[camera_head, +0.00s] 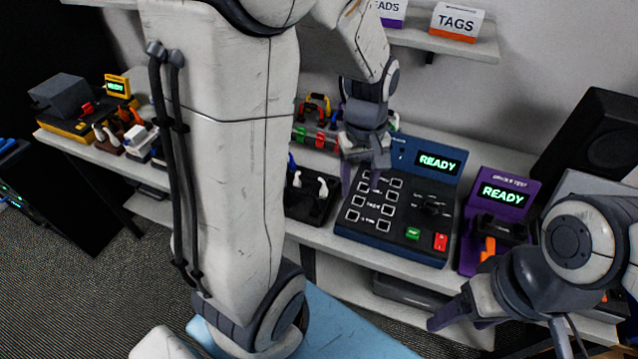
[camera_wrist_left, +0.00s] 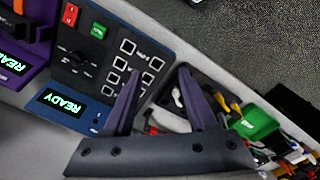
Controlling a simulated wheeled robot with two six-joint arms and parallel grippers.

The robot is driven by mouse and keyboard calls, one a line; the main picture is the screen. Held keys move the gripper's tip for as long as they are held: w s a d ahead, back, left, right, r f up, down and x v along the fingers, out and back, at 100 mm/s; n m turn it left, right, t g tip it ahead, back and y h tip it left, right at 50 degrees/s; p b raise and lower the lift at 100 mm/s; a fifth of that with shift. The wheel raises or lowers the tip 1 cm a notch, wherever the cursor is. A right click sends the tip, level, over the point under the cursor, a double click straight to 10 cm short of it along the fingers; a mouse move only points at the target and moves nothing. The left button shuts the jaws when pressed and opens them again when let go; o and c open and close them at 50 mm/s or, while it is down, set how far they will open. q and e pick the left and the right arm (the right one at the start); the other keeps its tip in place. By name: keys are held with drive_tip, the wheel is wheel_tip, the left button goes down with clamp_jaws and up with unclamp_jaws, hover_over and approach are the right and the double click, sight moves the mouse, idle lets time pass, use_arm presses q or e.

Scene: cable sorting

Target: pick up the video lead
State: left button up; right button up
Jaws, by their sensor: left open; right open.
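I cannot tell for sure which item is the video lead. A black holder (camera_head: 305,207) with white and blue-handled pieces stands on the bench left of the blue tester (camera_head: 400,200) in the head view; my left arm partly hides it. My left gripper (camera_head: 366,178) is open and empty above the bench, over the left part of the blue tester. In the left wrist view its fingers (camera_wrist_left: 158,85) point toward the gap between the tester (camera_wrist_left: 112,60) and the black holder (camera_wrist_left: 172,98). My right gripper (camera_head: 495,330) is open at the lower right, in front of the bench.
A purple tester (camera_head: 495,205) reading READY stands right of the blue one. A dark speaker (camera_head: 590,135) is behind it. Red and green pieces (camera_head: 318,135) sit at the back. A yellow-black unit (camera_head: 75,115) is at the far left. A shelf (camera_head: 440,42) hangs above.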

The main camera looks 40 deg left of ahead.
sight(300, 190)
use_arm(q)
drive_tip(key=a+f+n, duration=0.1)
drive_tip(key=a+n, duration=0.2)
drive_tip(key=a, duration=0.2)
drive_tip(key=a+f+n, duration=0.2)
drive_tip(key=a+n, duration=0.1)
drive_tip(key=a, duration=0.2)
drive_tip(key=a+f+n, duration=0.2)
drive_tip(key=a+n, duration=0.1)
drive_tip(key=a, duration=0.2)
drive_tip(key=shift+w+a+n+b, duration=0.15)
drive_tip(key=shift+w+n+b, duration=0.15)
drive_tip(key=shift+w+n, duration=0.1)
drive_tip(key=shift+n, duration=0.4)
drive_tip(key=f, duration=0.2)
drive_tip(key=a+f, duration=0.1)
drive_tip(key=f, duration=0.2)
drive_tip(key=shift+s, duration=0.2)
drive_tip(key=f+p, duration=0.1)
drive_tip(key=f, duration=0.1)
drive_tip(key=f+p, duration=0.1)
drive_tip(key=f, duration=0.1)
drive_tip(key=shift+d+f, duration=0.2)
drive_tip(key=shift+f, duration=0.6)
clamp_jaws()
